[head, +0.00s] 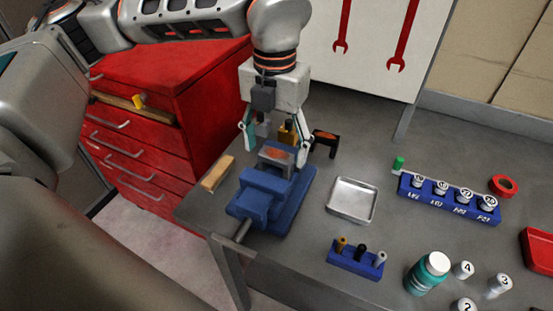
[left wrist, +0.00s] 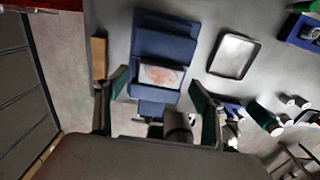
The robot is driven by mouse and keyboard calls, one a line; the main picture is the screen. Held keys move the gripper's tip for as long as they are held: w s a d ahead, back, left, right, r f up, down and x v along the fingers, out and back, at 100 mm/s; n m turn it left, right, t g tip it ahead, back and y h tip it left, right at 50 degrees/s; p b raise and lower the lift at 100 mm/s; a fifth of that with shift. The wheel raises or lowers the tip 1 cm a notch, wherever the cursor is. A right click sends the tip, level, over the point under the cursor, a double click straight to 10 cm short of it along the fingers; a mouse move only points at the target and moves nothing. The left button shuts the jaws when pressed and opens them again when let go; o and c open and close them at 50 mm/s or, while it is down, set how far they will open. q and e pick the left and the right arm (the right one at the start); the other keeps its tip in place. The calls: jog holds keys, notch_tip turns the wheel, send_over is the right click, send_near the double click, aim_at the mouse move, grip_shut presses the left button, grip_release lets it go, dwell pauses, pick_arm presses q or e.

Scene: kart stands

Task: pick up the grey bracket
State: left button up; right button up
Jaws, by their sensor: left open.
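A grey bracket (head: 276,157) with a rust-red patch on its face sits in the blue vise (head: 262,197) on the bench. It also shows in the left wrist view (left wrist: 160,77), with the blue vise (left wrist: 165,45) around it. My left gripper (head: 275,150) points down over the bracket, its fingers spread to either side. In the left wrist view the open left gripper (left wrist: 160,93) has nothing between its fingertips, and the bracket lies just beyond them. I cannot tell the exact height between the fingertips and the bracket. My right gripper is not in view.
A dark, rust-topped bracket (head: 326,138) stands right of the gripper. A wooden block (head: 217,174) lies left of the vise. An empty metal tray (head: 352,200), a blue rack (head: 450,199) of weights and a small blue holder (head: 356,261) stand to the right. A red cabinet (head: 165,85) is at left.

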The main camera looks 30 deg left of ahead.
aim_at(275, 155)
pick_arm(q)
jog(key=shift+f, duration=1.6)
jog(key=shift+c, duration=0.4)
jog(key=shift+r, duration=0.1)
jog(key=c, duration=1.5)
